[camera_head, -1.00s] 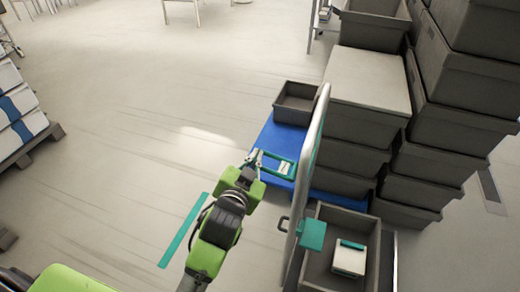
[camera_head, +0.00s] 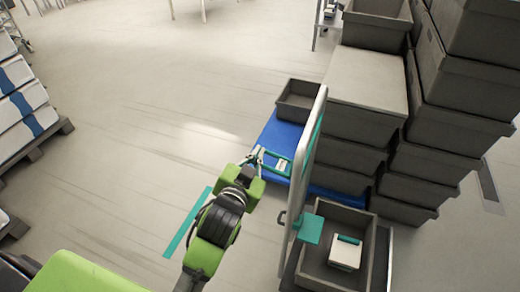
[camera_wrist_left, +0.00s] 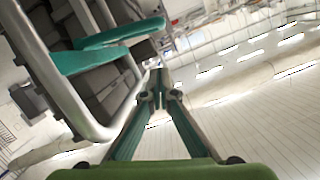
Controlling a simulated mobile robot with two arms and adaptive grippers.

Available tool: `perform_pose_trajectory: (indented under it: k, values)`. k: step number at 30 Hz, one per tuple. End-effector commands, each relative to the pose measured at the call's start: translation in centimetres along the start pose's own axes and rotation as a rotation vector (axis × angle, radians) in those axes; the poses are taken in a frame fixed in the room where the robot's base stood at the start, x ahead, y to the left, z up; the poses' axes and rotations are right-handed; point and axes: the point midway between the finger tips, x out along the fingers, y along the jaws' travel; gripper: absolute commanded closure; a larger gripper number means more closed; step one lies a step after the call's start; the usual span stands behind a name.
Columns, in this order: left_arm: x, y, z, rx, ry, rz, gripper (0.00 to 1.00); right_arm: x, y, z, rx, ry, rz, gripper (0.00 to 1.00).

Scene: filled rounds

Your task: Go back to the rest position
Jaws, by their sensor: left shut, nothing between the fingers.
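My left gripper (camera_head: 258,153) is at the end of the green arm coming up from the bottom of the head view. Its fingers are shut with nothing between them. In the head view it overlaps the left edge of the blue platform (camera_head: 279,131), beside a teal-framed piece (camera_head: 279,163); I cannot tell whether it touches them. In the left wrist view the fingers (camera_wrist_left: 158,80) meet at their tips, and a metal frame (camera_wrist_left: 62,88) with teal parts is to their left. My right gripper is not in view.
An upright metal frame (camera_head: 308,150) stands right of the gripper. Stacked grey crates (camera_head: 452,105) fill the right side. An open crate (camera_head: 340,225) holding a small white box (camera_head: 346,252) is lower right. A loaded pallet (camera_head: 37,147) is at far left.

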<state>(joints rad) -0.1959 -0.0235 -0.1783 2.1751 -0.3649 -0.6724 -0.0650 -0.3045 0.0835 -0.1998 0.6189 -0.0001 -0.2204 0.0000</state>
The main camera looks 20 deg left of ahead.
Motion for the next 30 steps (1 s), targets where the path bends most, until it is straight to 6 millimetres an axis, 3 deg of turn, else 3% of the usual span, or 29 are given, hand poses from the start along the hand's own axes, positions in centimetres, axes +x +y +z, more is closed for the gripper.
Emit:
perform_pose_trajectory:
  k: [3, 9, 20, 23, 25, 30]
  values:
    - [-2.8, 0.1, 0.3, 0.0, -0.001, -0.001, 1.0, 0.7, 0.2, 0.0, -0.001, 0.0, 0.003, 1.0]
    - [-5.8, 0.1, 0.2, -0.001, 0.0, -0.001, 1.0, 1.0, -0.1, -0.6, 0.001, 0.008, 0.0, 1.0]
    - [-6.5, 0.5, 0.7, 0.002, -0.01, 0.007, 1.0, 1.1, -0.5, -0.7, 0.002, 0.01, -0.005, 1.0]
    - [-5.4, 2.3, 3.4, 0.009, -0.051, 0.041, 1.0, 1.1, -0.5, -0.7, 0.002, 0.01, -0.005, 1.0]
    - [-4.2, 4.3, 6.7, 0.016, -0.101, 0.08, 1.0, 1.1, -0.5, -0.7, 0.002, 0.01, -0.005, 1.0]
    - [-2.6, 10.2, 17.9, 0.024, -0.266, 0.194, 1.0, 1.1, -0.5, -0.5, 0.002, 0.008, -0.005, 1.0]
